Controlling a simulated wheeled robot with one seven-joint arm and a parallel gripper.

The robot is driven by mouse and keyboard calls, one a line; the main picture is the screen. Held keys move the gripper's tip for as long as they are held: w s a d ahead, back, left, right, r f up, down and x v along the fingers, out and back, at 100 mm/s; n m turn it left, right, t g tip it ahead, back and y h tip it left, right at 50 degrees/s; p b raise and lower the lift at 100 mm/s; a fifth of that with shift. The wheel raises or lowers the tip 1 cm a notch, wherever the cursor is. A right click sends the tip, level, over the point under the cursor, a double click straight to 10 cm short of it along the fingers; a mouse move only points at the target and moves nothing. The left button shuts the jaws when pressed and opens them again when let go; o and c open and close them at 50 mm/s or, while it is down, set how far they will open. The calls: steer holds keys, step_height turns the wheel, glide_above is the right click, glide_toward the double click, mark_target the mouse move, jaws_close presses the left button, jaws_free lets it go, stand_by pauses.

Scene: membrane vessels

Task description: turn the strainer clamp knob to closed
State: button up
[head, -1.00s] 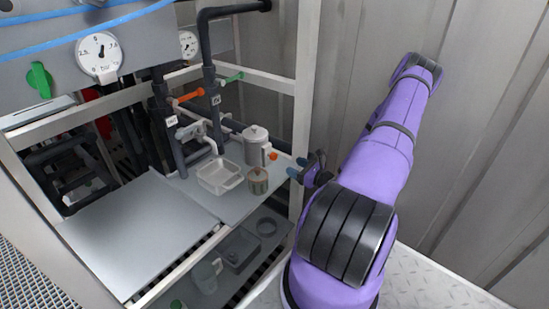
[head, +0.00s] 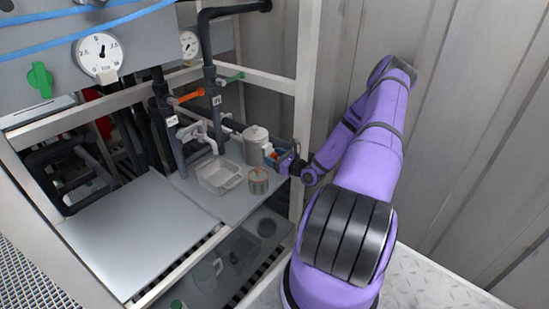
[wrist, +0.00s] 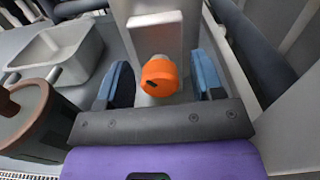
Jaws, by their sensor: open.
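The strainer clamp knob is an orange knob (wrist: 161,76) on the side of the light grey strainer (wrist: 151,28). In the wrist view it sits between the two blue fingertips of my gripper (wrist: 164,82), with a gap on either side. The fingers are open and do not visibly touch it. In the head view the strainer (head: 256,143) is an upright pale canister on the shelf, and my gripper (head: 276,154) is at its right side. The knob is mostly hidden there by my gripper.
A brown-rimmed pot (head: 258,181) stands in front of the strainer; it shows at the left in the wrist view (wrist: 28,112). A white basin (head: 220,177) is left of it. A white frame post (head: 303,100) rises close to my arm.

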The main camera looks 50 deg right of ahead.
steer(key=c, duration=0.9)
steer(key=shift+m, duration=0.3)
steer(key=m, duration=0.3)
steer(key=shift+m, duration=1.9)
steer(key=o, duration=0.9)
